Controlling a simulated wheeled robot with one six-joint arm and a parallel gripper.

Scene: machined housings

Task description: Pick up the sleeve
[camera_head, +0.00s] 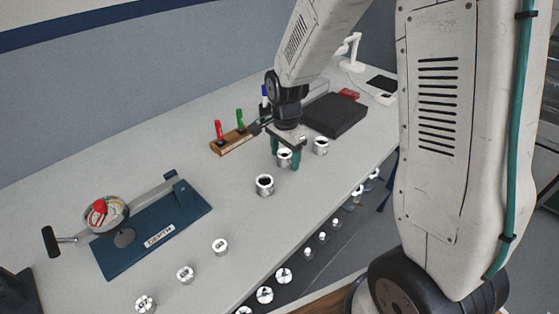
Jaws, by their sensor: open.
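Three short, hollow, shiny metal sleeves stand upright in a row on the grey bench in the head view. One sleeve (284,158) is between the green fingers of my gripper (285,156), which points down and is open. I cannot tell whether a finger touches it. A second sleeve (264,187) stands in front and to the left of my gripper, and a third sleeve (321,147) stands to its right. The fingers and the gripper body hide part of the middle sleeve.
A wooden rack (232,141) with coloured-handled tools stands behind and left of my gripper. A black block (335,115) lies behind right. The bench's front edge (305,229) runs close by.

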